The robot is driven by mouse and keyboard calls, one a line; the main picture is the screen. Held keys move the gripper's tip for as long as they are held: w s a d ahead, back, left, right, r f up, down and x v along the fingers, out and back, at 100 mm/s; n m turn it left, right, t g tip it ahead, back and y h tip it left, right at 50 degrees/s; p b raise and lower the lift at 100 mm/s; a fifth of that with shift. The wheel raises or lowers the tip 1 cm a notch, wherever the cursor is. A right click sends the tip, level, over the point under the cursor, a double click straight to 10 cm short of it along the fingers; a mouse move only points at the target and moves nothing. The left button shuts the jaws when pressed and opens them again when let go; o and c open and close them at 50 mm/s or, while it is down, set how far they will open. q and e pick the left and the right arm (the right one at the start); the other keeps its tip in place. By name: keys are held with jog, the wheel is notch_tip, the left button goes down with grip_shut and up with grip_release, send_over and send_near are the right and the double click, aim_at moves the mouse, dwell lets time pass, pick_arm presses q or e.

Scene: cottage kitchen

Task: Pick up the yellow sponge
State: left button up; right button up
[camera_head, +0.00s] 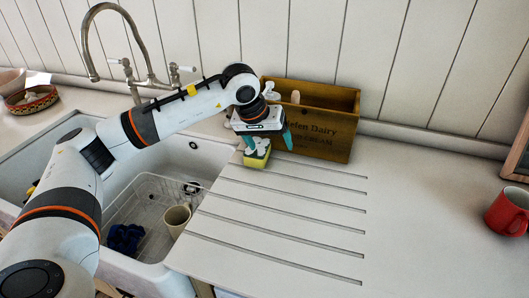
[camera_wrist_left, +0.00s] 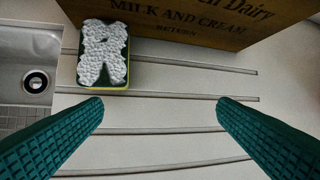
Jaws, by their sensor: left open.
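The yellow sponge (camera_head: 257,160) lies on the white grooved counter beside the sink, just in front of the wooden box. In the left wrist view the sponge (camera_wrist_left: 104,54) shows a white patterned top and a thin yellow edge, at the upper left. My left gripper (camera_head: 266,138) is above and close to the sponge in the head view. In the left wrist view its two teal fingers (camera_wrist_left: 158,103) are wide apart with bare counter between them. The sponge sits beyond the left fingertip, not between the fingers. My right gripper is not in view.
The wooden dairy box (camera_head: 325,124) stands right behind the sponge. The sink (camera_head: 205,155) with a wire rack and a beige cup (camera_head: 177,218) is to the left. A red mug (camera_head: 507,212) stands far right. The counter between is clear.

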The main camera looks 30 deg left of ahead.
pick_arm(q)
jog(key=y, duration=0.2)
send_near(256, 150)
jog(key=p+x, duration=0.1)
jog(key=x, duration=0.4)
jog(key=shift+a, duration=0.1)
jog(key=p+x, duration=0.1)
jog(key=x, duration=0.3)
jog(key=shift+w+f, duration=0.15)
jog(key=shift+f, duration=0.15)
jog(key=shift+w+f+p, duration=0.2)
jog(key=shift+f+p, duration=0.1)
jog(key=shift+f, duration=0.1)
jog(key=c, duration=1)
jog(key=shift+c, duration=0.3)
jog(key=shift+r, duration=0.1)
